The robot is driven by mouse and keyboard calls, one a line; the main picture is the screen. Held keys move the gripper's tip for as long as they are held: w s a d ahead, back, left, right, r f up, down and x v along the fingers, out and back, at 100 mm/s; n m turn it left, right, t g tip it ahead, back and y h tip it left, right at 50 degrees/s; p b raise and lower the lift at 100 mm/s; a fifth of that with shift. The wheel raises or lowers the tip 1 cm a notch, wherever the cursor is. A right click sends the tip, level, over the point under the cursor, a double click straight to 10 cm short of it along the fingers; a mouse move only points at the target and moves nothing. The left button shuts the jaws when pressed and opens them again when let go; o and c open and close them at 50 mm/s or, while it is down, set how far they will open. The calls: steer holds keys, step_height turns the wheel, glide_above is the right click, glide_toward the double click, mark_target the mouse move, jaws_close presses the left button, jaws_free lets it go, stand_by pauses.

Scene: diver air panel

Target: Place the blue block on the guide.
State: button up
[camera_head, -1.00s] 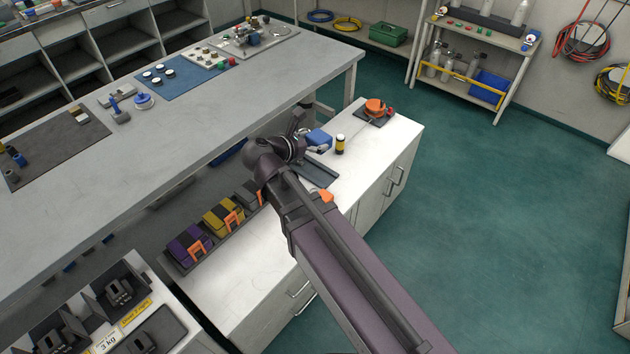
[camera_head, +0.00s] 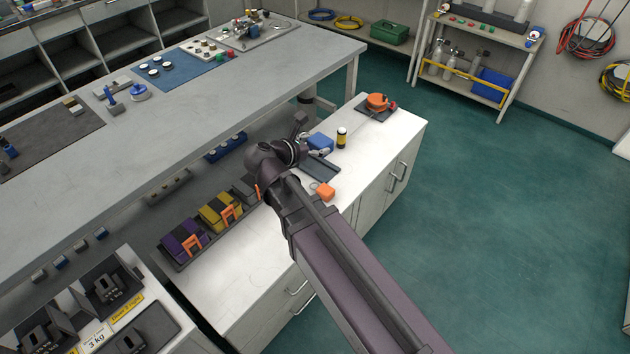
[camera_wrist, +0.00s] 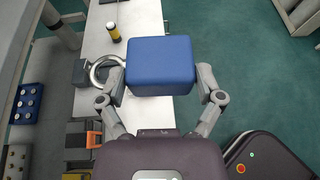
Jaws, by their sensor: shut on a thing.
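The blue block (camera_head: 320,141) is held by my gripper (camera_head: 318,152) above the white cabinet top. In the wrist view the blue block (camera_wrist: 160,62) sits between the two grey fingers, one at each side, and hides much of what lies beyond. A dark grey flat tray-like piece (camera_head: 322,168), which looks like the guide, lies on the cabinet top just below and in front of the block in the head view. My arm hides part of it. The block appears apart from it, though the exact height gap cannot be told.
A black-and-yellow cylinder (camera_head: 341,138) stands close right of the block. An orange round item (camera_head: 377,102) sits on a dark plate at the back. Purple and yellow cases (camera_head: 184,243) stand left. The cabinet's right part (camera_head: 385,140) is clear.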

steer(key=shift+n+t, duration=0.3)
steer(key=f+b, duration=1.9)
steer(key=f, duration=0.1)
steer(key=d+f+b, duration=0.1)
steer(key=f+b, duration=0.9)
steer(key=shift+s+d+f+b, duration=0.1)
steer(key=shift+s+f+b, duration=0.1)
steer(key=shift+s+b, duration=0.15)
steer(key=shift+w, duration=0.15)
steer(key=w+a, duration=0.3)
steer(key=w+a+f+b, duration=0.1)
steer(key=w+a, duration=0.2)
steer(key=w, duration=0.1)
steer(key=w+a, duration=0.3)
steer(key=w, duration=0.1)
steer(key=shift+w+f, duration=0.2)
steer(key=shift+w, duration=0.05)
steer(key=shift+w+a+f+b, duration=0.1)
steer(key=shift+w+a+b, duration=0.25)
steer(key=shift+w, duration=0.2)
steer(key=shift+f+b, duration=1.7)
steer(key=shift+f, duration=0.05)
steer(key=o, duration=1.1)
steer(key=shift+f, duration=0.1)
steer(key=shift+c, duration=0.2)
